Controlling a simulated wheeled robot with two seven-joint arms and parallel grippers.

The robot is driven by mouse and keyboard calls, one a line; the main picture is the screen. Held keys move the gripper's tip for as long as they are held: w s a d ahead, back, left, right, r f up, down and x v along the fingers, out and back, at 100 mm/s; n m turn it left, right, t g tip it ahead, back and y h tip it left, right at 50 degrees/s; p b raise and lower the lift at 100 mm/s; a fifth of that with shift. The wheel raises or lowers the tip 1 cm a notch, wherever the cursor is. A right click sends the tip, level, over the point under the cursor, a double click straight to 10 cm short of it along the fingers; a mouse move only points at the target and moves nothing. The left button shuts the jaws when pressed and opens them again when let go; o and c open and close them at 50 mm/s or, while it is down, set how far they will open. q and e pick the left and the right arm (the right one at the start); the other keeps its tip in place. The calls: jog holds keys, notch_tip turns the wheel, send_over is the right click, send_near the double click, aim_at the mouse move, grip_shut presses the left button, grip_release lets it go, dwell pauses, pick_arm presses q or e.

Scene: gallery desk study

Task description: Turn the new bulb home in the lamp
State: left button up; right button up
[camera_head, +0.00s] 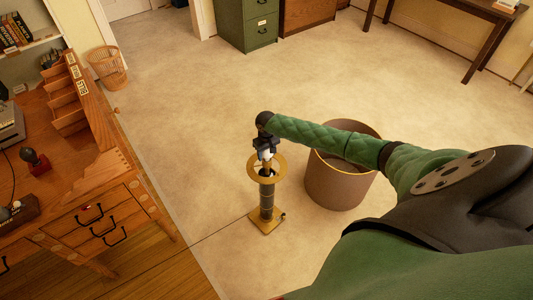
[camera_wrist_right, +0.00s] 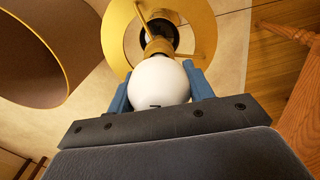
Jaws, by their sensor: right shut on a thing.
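The lamp (camera_head: 267,200) stands upright on the floor, with a dark column, a square brass base and a brass ring (camera_head: 280,176) at its top. The ring also shows in the right wrist view (camera_wrist_right: 112,42). My right gripper (camera_head: 266,152) is above the ring, shut on the white bulb (camera_wrist_right: 160,82). Its two blue fingers hold the globe from both sides. The bulb's brass-coloured neck points to the dark socket (camera_wrist_right: 160,32) inside the ring. I cannot tell how far the neck is in the socket. My left gripper is not in view.
A large brown bin (camera_head: 338,186) stands on the floor close to the right of the lamp, under my right arm. A wooden desk (camera_head: 125,195) with drawers is at the left. Open floor lies behind the lamp. A wicker basket (camera_head: 108,68) is farther back.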

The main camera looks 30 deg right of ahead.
jog(key=o, duration=0.8)
jog(key=shift+o, duration=0.2)
jog(key=shift+r, duration=0.1)
